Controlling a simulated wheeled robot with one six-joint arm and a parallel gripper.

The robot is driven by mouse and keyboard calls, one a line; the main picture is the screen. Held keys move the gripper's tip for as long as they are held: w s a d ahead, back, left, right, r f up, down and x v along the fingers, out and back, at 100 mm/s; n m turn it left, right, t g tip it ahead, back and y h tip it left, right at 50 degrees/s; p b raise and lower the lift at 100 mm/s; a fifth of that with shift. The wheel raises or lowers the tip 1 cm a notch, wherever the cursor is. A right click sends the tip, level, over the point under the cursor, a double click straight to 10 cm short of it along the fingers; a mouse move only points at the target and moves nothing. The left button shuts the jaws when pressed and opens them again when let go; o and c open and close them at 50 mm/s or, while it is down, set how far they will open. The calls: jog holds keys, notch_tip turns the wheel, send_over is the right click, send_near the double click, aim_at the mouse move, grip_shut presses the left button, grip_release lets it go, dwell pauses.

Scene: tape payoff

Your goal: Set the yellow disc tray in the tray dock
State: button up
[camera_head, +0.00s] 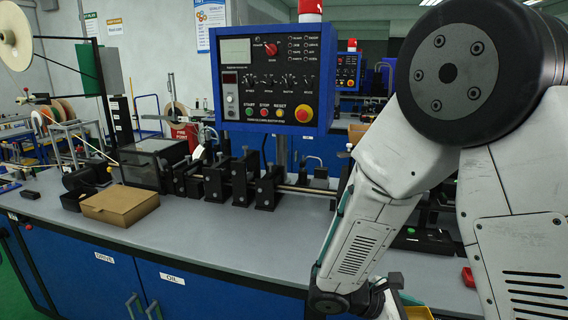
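My arm comes down from the upper right, and its dark wrist end (345,300) is at the bottom edge of the view. Only part of what looks like my gripper (385,294) shows there. Its fingertips are hidden or cut off, so I cannot tell whether it is open or holds anything. A small yellow piece (417,313), perhaps part of the yellow disc tray, shows just right of the wrist at the bottom edge. Most of it is out of view, and I cannot tell whether my gripper touches it. I cannot make out the tray dock.
A grey bench (200,225) with blue cabinets carries a cardboard box (120,204) at left and a row of black machine blocks (240,180). A blue control panel (272,80) stands above them. A red object (468,277) lies at right. The bench front centre is clear.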

jog(key=w+n+t, duration=0.2)
jog(key=w, duration=0.2)
jog(key=w+a+n+t+y, duration=0.1)
jog(key=w+n+t, duration=0.2)
jog(key=w, duration=0.2)
jog(key=w+r+n+t+y, duration=0.1)
jog(key=w+n+t, duration=0.1)
jog(key=w+t, duration=0.1)
jog(key=shift+w+a, duration=0.4)
jog(key=shift+w, duration=0.4)
jog(key=w+r+n+t+y, duration=0.4)
jog(key=w+n+y, duration=0.3)
jog(key=w, duration=0.4)
jog(key=shift+d+n+t+y, duration=0.15)
jog(key=shift+n+t+y, duration=0.15)
jog(key=shift+n+t, duration=0.5)
jog(key=shift+s, duration=0.1)
